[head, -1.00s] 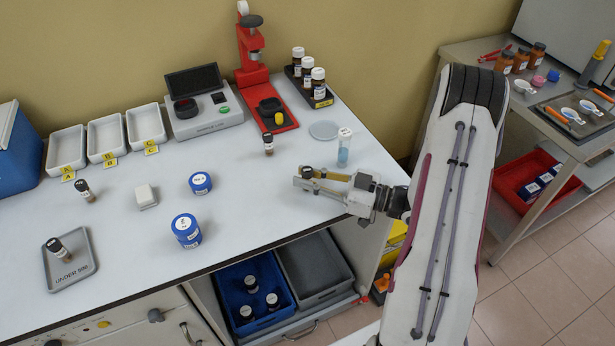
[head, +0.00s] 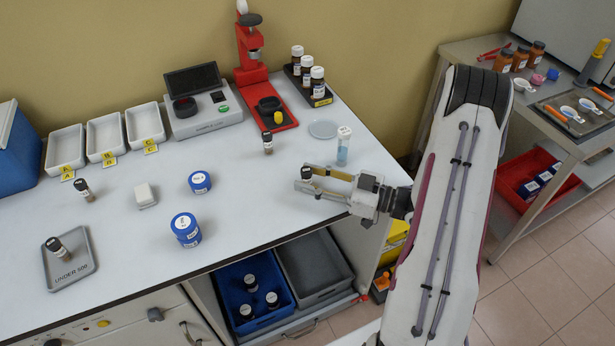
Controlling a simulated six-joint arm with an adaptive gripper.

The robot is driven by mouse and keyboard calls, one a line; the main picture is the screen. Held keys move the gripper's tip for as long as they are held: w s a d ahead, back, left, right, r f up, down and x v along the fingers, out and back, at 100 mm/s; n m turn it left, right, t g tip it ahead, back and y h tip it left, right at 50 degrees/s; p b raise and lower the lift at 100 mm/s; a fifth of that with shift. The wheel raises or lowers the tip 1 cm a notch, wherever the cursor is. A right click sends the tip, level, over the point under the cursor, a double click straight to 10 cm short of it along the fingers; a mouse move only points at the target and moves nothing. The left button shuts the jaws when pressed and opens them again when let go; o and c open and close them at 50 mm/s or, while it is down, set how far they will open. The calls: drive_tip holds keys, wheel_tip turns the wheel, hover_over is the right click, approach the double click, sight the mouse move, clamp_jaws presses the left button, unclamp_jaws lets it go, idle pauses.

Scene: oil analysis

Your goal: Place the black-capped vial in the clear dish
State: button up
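A small black-capped vial (head: 307,172) stands between the tips of my gripper (head: 303,178), its body mostly hidden by the near finger. My gripper reaches in from the right, low over the front right of the bench. Its fingers are spread around the vial, with the gap looking wider than the cap; contact is too small to tell. The clear round dish (head: 323,129) lies flat and empty behind the gripper.
A white-capped vial with blue liquid (head: 343,146) stands between my gripper and the dish, to the right. A red press (head: 262,90) and a rack of brown bottles (head: 309,92) stand behind. Blue-lidded jars (head: 186,230) stand left. The bench's front edge is close below the gripper.

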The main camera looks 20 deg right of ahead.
drive_tip(key=shift+v, duration=3.45)
drive_tip(key=shift+r, duration=0.2)
drive_tip(key=shift+o, duration=0.6)
drive_tip(key=shift+a, duration=0.1)
drive_tip(key=shift+w+d+r, duration=0.3)
drive_tip(key=shift+r, duration=0.15)
drive_tip(key=shift+w+a, duration=0.1)
drive_tip(key=shift+a, duration=0.05)
drive_tip(key=shift+x, duration=1.15)
